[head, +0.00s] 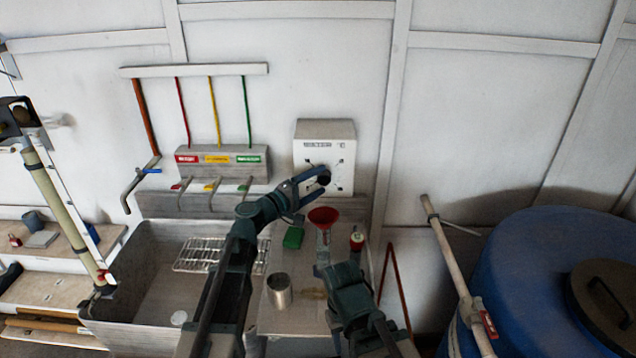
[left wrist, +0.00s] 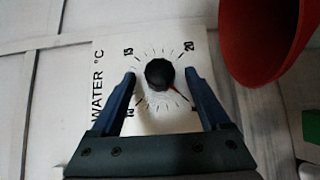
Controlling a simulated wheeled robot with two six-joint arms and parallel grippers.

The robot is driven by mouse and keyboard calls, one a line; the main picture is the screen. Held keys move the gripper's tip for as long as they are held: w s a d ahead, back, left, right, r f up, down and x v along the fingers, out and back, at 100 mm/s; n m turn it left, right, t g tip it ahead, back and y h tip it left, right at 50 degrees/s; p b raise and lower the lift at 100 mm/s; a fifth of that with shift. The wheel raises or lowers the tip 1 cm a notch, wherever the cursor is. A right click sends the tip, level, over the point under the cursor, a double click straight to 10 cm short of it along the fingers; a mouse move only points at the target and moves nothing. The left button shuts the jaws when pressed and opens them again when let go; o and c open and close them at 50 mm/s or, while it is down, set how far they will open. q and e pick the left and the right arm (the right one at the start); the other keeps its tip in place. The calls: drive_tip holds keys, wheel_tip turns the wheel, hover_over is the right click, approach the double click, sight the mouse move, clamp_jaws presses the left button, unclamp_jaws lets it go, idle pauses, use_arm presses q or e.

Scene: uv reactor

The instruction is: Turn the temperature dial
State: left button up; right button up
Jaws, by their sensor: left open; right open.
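The temperature dial is a black round knob (left wrist: 160,74) with a red pointer line, on a white panel (left wrist: 165,115) marked "WATER °C" with a printed scale around the knob. In the head view the panel is the face of a white box (head: 325,146) on the back wall, and the dial (head: 324,178) is partly hidden by my left gripper (head: 313,184). My left gripper is open, its two blue fingers (left wrist: 160,78) on either side of the knob, with gaps visible. My right gripper (head: 322,267) is low over the counter, below the red funnel; its fingers are hard to make out.
A red funnel (head: 323,216) stands below the box; it also shows close by in the left wrist view (left wrist: 262,38). A metal cup (head: 279,291) and green block (head: 293,237) are on the counter. A sink (head: 150,290) is left, a blue barrel (head: 530,265) right.

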use_arm(q)
drive_tip(key=shift+w+d, duration=0.15)
clamp_jaws()
drive_tip(key=shift+r+m+p, duration=0.3)
drive_tip(key=shift+p, duration=0.5)
drive_tip(key=m+g+y+p, duration=0.1)
drive_tip(key=p, duration=0.1)
drive_tip(key=m+y+p, duration=0.1)
drive_tip(key=p, duration=0.2)
drive_tip(key=shift+d+r+g+y, duration=0.1)
drive_tip(key=shift+r+g+y, duration=0.2)
drive_tip(key=shift+g, duration=0.1)
drive_tip(key=shift+f+m+g+y+p, duration=0.1)
drive_tip(key=shift+m+g+y+p, duration=0.3)
drive_tip(key=shift+m+y+p, duration=0.9)
drive_tip(key=shift+n+h+p, duration=0.4)
drive_tip(key=shift+n, duration=0.1)
